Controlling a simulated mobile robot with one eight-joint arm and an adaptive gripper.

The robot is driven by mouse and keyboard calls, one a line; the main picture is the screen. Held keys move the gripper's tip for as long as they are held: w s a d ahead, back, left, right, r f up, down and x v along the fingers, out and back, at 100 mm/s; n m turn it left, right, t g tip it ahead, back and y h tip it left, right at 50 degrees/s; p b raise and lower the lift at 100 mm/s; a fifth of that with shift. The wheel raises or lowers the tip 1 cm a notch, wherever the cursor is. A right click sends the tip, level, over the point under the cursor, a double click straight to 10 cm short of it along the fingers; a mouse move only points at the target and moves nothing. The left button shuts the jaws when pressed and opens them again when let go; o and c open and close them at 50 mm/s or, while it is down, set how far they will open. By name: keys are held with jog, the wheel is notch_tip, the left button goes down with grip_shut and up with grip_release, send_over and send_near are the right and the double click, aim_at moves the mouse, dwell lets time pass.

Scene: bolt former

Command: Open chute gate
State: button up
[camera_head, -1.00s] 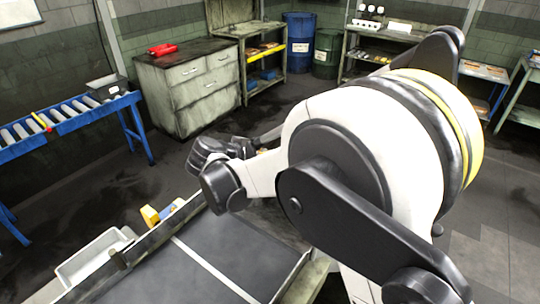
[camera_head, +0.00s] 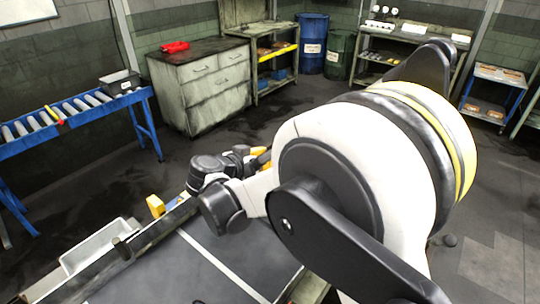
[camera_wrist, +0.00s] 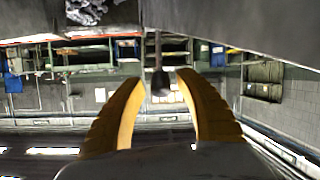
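In the wrist view my gripper (camera_wrist: 160,84) is open, with its two yellow-brown fingers apart. A dark rod with a rounded end (camera_wrist: 160,80) shows between the fingertips, coming down from the top of the picture. It looks like a handle, but I cannot tell whether it belongs to the chute gate or whether a finger touches it. In the head view a dark sloping surface with a pale strip (camera_head: 215,262), possibly the chute, lies below my arm. My arm mostly hides the gripper there. The gate itself is not clearly seen.
A white bin (camera_head: 95,247) and a yellow block (camera_head: 155,206) sit along the surface's left edge. A blue roller conveyor (camera_head: 75,112) stands left, a grey cabinet (camera_head: 205,88) behind. Dark floor lies open between them.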

jog(key=shift+s+a+r, duration=0.1)
jog(key=v, duration=1.1)
jog(key=shift+s+r, duration=0.25)
jog(key=shift+s, duration=0.1)
jog(key=shift+a, duration=0.1)
